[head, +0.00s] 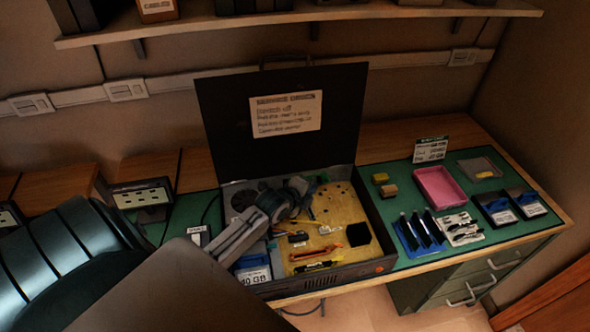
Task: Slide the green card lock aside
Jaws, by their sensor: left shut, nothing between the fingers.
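An open dark case (375,262) stands on the table, its lid raised at the back with a paper label. A yellowish board (350,210) inside it bears several small parts. A small green piece (312,188) shows at the back of the case interior; it may be the green card lock, but it is too small to be sure. My left gripper (303,192) reaches into the case from the left, shut and empty, with its tip close to the green piece. I cannot tell whether they touch. The gripper hides part of the case's left half. My right gripper is not in view.
Right of the case, a green mat holds a pink tray (440,187), blue-handled tools (419,232), a white parts rack (461,228) and dark bins (497,208). A blue labelled box (253,274) sits at the case's front left. A shelf (300,17) runs above.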

